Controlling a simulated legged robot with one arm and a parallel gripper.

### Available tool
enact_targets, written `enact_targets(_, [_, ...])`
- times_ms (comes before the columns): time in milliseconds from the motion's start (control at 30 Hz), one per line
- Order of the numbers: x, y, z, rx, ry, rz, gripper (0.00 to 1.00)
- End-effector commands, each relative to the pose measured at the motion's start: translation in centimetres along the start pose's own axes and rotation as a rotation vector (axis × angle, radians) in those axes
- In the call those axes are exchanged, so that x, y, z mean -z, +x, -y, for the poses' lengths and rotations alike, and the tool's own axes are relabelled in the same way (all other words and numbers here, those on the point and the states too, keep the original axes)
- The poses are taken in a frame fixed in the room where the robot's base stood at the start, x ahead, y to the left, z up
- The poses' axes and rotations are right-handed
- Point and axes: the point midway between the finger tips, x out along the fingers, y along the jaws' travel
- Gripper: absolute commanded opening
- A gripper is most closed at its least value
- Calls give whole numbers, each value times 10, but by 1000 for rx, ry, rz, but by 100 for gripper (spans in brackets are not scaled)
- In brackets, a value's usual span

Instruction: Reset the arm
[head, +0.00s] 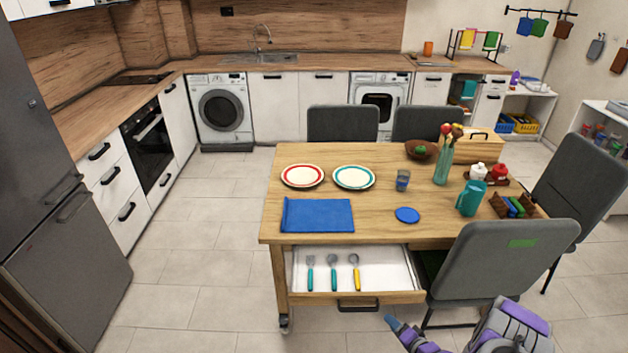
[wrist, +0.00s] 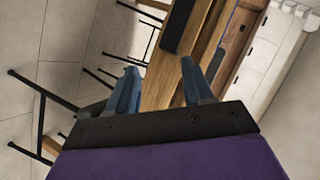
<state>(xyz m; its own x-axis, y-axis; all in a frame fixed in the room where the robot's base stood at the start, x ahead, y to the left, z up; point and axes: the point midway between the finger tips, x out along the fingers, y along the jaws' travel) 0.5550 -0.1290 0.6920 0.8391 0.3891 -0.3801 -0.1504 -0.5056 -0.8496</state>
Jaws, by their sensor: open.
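My purple arm (head: 505,330) reaches in from the bottom right of the head view, in front of the table and below the grey chair. In the wrist view my gripper (wrist: 160,85) has its two blue fingers spread apart, with nothing between them. A small blue fingertip also shows in the head view, right of the drawer handle. The wooden table (head: 345,220) stands ahead with its drawer (head: 385,270) pulled open. Several teal and yellow utensils lie in the drawer.
A grey chair (head: 500,265) stands close by my arm at the table's front right. Plates, a blue cloth (head: 318,215), a vase and a bread box (head: 470,147) are on the table. Floor (head: 200,265) left of the table is clear; a fridge (head: 60,200) stands far left.

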Motion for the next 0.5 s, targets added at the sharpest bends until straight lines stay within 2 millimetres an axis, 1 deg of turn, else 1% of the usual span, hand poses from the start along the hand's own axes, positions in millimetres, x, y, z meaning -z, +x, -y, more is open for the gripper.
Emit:
enact_targets(33, [13, 3, 9, -33, -46, 7, 51])
enact_targets(167, [36, 3, 22, -145, -150, 40, 51])
enact_targets(200, [44, 3, 28, -176, -184, 47, 51])
enact_targets(267, [55, 1, 36, -226, -227, 60, 51])
enact_targets(400, [77, -8, 59, -339, -322, 91, 51])
enact_targets(467, [84, -13, 68, -387, -356, 106, 51])
enact_targets(500, [90, -18, 77, -416, -379, 114, 51])
